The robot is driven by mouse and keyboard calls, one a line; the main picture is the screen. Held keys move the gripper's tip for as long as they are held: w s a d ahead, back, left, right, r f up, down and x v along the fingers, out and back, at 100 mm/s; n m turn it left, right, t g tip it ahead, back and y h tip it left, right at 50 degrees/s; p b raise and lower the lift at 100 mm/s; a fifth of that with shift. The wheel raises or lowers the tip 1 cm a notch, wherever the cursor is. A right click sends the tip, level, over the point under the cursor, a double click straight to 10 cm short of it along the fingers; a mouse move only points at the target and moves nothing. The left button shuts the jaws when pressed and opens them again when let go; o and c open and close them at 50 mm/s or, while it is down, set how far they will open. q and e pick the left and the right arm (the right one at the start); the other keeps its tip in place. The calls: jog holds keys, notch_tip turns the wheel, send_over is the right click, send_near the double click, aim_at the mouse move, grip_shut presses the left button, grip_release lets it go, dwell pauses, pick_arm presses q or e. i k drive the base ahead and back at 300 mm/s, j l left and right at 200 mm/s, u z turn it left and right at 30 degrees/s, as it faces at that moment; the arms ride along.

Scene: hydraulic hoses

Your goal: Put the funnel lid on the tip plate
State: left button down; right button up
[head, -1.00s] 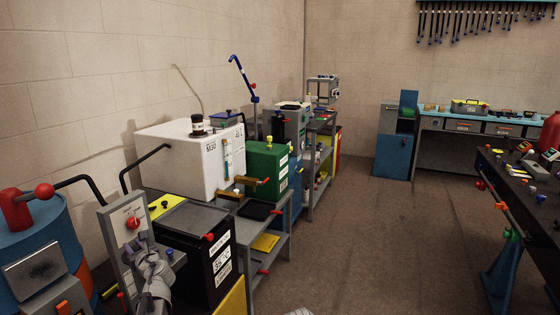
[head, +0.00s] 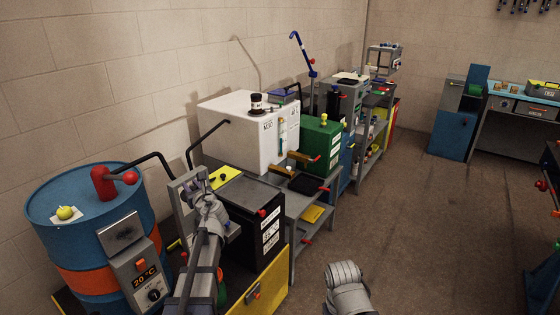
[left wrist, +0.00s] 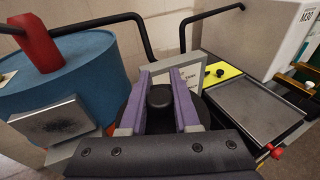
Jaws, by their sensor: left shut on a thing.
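My left gripper (head: 207,204) is in front of the grey upright panel (head: 182,192) in the head view; its fingertips are hard to make out there. In the left wrist view, its two purple fingers (left wrist: 160,98) are shut on the black knob (left wrist: 159,94) of a dark round lid, which I take as the funnel lid (left wrist: 203,112). The lid's dark rim shows partly beside the fingers; the rest is hidden. I cannot tell which surface is the tip plate. A grey, ribbed part of my right arm shows at the bottom of the head view, without fingers.
A blue drum (head: 92,222) with an orange band and red handle stands at left. A black box (head: 262,215) with a yellow plate (head: 225,178) and a white tank (head: 240,135) stand beyond the panel. Bare floor (head: 400,220) lies to the right.

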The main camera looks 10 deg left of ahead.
aim_at(247, 192)
jog(key=i+l, duration=0.15)
jog(key=i, duration=0.45)
jog(key=i+l, duration=0.1)
jog(key=i, duration=0.5)
